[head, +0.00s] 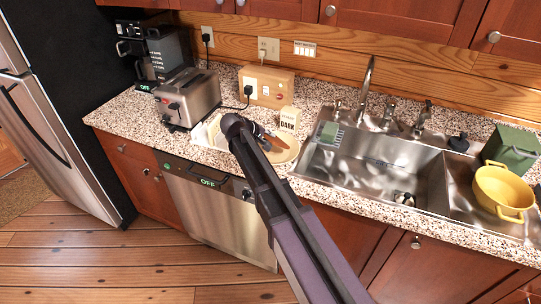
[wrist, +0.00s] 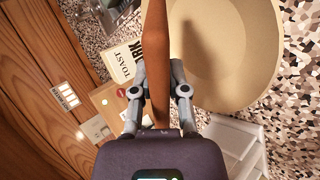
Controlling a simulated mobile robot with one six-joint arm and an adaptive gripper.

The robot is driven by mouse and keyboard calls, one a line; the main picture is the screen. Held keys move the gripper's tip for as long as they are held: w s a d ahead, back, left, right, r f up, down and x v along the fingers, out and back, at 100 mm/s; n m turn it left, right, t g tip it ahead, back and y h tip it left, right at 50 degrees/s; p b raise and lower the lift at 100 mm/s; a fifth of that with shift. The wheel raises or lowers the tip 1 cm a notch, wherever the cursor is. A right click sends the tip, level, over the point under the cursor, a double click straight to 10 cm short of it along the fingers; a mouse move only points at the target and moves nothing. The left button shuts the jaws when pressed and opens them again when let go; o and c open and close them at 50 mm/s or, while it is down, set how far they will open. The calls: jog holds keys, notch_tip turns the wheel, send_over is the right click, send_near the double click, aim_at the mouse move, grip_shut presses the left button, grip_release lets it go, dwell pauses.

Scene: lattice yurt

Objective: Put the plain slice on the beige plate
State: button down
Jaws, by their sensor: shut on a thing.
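My gripper (wrist: 158,85) is shut on a brown slice (wrist: 155,45), which shows as a thin upright strip between the fingers in the wrist view. Its face is turned away, so I cannot tell whether it is plain or toasted. The beige plate (wrist: 228,85) lies just right of the slice in the wrist view. In the head view the plate (head: 290,155) is on the counter left of the sink, partly hidden by my arm. My gripper (head: 268,138) is over or beside it there; the exact gap is unclear.
A card reading "DARK TOAST" (head: 288,118) stands behind the plate. A white rack (wrist: 238,145) is close by. A toaster (head: 188,98) stands to the left, a wooden box with a socket (head: 266,86) behind. The sink (head: 375,165) holds a sponge, with a yellow pot (head: 503,188) at right.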

jog(key=shift+f+b, duration=1)
jog(key=shift+f, duration=0.3)
jog(key=c, duration=0.8)
grip_release()
jog(key=shift+r, duration=0.1)
jog(key=shift+p+v, duration=2.05)
jog(key=shift+v, duration=0.95)
jog(key=shift+p+v, duration=0.55)
jog(key=shift+v, duration=0.4)
